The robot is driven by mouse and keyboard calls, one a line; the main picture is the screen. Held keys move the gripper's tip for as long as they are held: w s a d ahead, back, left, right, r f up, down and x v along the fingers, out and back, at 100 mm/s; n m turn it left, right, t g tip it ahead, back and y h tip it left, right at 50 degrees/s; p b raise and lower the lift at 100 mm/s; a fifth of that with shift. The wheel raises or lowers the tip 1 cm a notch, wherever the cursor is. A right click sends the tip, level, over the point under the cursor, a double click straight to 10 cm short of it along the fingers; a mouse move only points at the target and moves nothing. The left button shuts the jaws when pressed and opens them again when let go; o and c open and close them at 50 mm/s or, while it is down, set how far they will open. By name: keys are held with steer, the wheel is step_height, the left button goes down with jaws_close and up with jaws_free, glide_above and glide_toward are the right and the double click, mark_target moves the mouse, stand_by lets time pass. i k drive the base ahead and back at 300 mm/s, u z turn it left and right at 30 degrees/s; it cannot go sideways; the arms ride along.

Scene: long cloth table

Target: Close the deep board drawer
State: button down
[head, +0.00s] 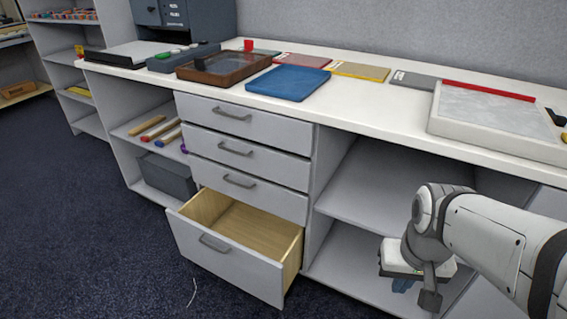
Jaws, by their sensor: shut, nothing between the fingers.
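The deep board drawer (226,258) is the bottom one in the grey drawer stack. It stands pulled out, with its pale wooden inside (245,229) showing and looking empty. Its front carries a grey bar handle (215,243). The three drawers above it are shut. My gripper (416,288) is at the lower right, in front of the open shelves and to the right of the drawer, apart from it. It is shut and empty. My arm hides part of the shelves behind it.
The white worktop (385,112) above holds a blue board (288,82), a brown framed tray (224,67) and a white tray (489,110). A grey bin (166,175) sits on the lower left shelf. The dark carpet (90,230) before the drawer is mostly clear.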

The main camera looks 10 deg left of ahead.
mark_target(258, 250)
steer(key=z, duration=0.3)
steer(key=k, duration=0.9)
steer(key=u, duration=0.95)
steer(key=i, duration=0.5)
steer(key=u, duration=0.05)
